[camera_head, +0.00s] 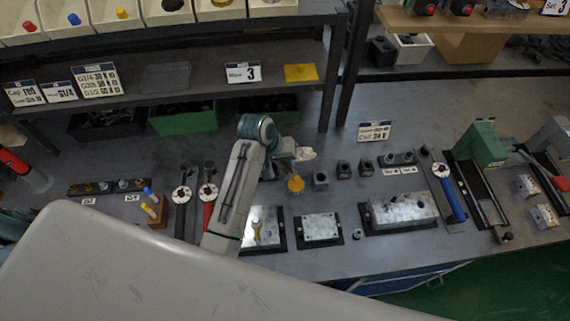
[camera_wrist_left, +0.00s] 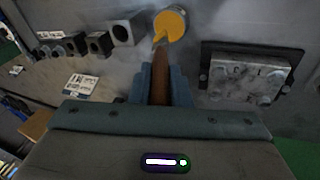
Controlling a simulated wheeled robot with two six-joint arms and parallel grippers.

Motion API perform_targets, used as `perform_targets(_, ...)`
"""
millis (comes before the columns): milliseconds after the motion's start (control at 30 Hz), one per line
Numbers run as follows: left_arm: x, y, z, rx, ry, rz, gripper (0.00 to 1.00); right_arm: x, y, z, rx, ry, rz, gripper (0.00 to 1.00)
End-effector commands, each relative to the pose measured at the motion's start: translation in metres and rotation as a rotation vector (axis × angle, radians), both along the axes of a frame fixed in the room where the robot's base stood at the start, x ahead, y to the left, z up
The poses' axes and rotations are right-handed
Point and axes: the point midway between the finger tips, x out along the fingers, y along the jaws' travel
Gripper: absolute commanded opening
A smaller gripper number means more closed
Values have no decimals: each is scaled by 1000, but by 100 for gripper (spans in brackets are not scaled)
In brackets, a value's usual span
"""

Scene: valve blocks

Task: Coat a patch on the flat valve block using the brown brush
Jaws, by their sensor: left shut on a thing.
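My left gripper (camera_head: 287,167) reaches over the bench and is shut on the brown brush (camera_wrist_left: 160,75); its two fingers (camera_wrist_left: 160,92) clasp the handle in the left wrist view. The brush tip meets or overlaps a round yellow-topped pot (camera_wrist_left: 171,26); I cannot tell if it touches. The pot also shows in the head view (camera_head: 295,185). Low metal blocks on dark plates stand near the front edge: one in the middle (camera_head: 320,227) and one partly behind my arm, with a yellow item on it. The left wrist view shows a pitted block (camera_wrist_left: 248,78). Which one is the flat valve block is unclear.
Small dark blocks (camera_head: 343,168) stand in a row right of the pot. A longer block (camera_head: 400,210) lies further right, before a blue-handled tool (camera_head: 452,198). A green vise-like device (camera_head: 482,146) is at the right. A shelf (camera_head: 200,85) overhangs the back.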

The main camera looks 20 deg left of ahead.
Motion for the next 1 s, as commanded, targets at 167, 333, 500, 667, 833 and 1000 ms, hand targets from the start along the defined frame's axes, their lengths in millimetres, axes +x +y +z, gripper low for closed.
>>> perform_targets(167, 1, 0, 16, 0, -3, 1, 0, 0, -2, 0, -2, 0, 1, 36)
perform_targets(333, 1, 0, 29, 0, -3, 1, 0, 0, -4, 0, -4, 0, 2, 36)
perform_targets(500, 0, 0, 38, -1, -2, 0, 0, 0, -4, 0, -4, 0, 2, 36)
perform_targets(667, 0, 0, 40, -1, -2, 0, 0, 0, -4, 0, -4, 0, 2, 36)
perform_targets(833, 0, 0, 40, -1, -2, 0, 0, 0, -4, 0, -4, 0, 2, 36)
perform_targets(1000, 0, 0, 40, -1, -2, 0, 0, 0, -3, 0, -3, 0, 2, 36)
